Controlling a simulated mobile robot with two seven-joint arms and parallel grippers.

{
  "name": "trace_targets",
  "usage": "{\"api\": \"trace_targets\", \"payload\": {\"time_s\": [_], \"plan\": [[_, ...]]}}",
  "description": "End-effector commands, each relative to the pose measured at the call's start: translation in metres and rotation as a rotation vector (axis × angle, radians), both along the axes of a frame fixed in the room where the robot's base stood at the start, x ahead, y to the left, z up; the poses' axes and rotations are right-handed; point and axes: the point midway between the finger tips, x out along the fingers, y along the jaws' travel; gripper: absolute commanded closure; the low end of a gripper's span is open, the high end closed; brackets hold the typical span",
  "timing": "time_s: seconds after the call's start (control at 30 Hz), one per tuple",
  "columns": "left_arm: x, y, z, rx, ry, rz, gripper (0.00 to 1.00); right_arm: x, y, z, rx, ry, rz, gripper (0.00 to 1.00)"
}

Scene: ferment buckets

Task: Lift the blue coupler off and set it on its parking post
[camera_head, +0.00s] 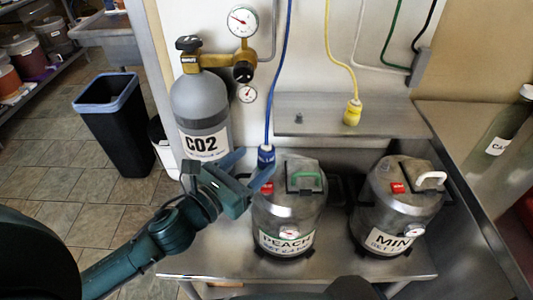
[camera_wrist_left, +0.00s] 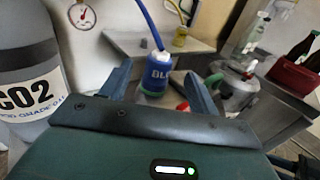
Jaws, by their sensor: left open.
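The blue coupler (camera_head: 266,155) sits upright on top of the PEACH keg (camera_head: 287,215), at its left side, with a blue hose rising from it. My left gripper (camera_head: 256,167) is open and empty at the coupler. In the left wrist view the blue coupler (camera_wrist_left: 157,72) appears between the two spread fingers; I cannot tell whether they touch it. A small grey post (camera_head: 298,118) stands bare on the steel shelf behind the PEACH keg, left of the yellow coupler (camera_head: 352,112). My right gripper is not in view.
The CO2 cylinder (camera_head: 201,112) stands close behind my left gripper. The PEACH keg has a green handle (camera_head: 308,178). The MIN-labelled keg (camera_head: 398,207) stands to its right. The shelf (camera_head: 325,122) is clear around the bare post. A black bin (camera_head: 120,125) stands at left.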

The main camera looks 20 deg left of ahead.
Motion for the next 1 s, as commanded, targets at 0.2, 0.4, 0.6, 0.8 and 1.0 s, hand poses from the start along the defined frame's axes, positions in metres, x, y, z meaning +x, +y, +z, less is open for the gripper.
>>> {"api": "trace_targets", "payload": {"time_s": [0.2, 0.4, 0.6, 0.8, 1.0], "plan": [[0.024, -0.009, 0.004, -0.001, -0.003, 0.002, 0.39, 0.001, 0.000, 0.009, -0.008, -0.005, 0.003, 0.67], [0.046, -0.018, 0.002, -0.001, -0.001, 0.001, 0.39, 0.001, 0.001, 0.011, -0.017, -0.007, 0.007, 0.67], [0.049, -0.019, 0.000, 0.001, 0.002, 0.000, 0.39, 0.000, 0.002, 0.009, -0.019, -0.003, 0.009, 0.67], [0.048, -0.019, 0.000, -0.001, 0.001, 0.000, 0.49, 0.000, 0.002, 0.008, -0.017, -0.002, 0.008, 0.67], [0.048, -0.019, 0.000, -0.001, 0.001, 0.000, 0.65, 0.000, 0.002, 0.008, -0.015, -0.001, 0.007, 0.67]]}}
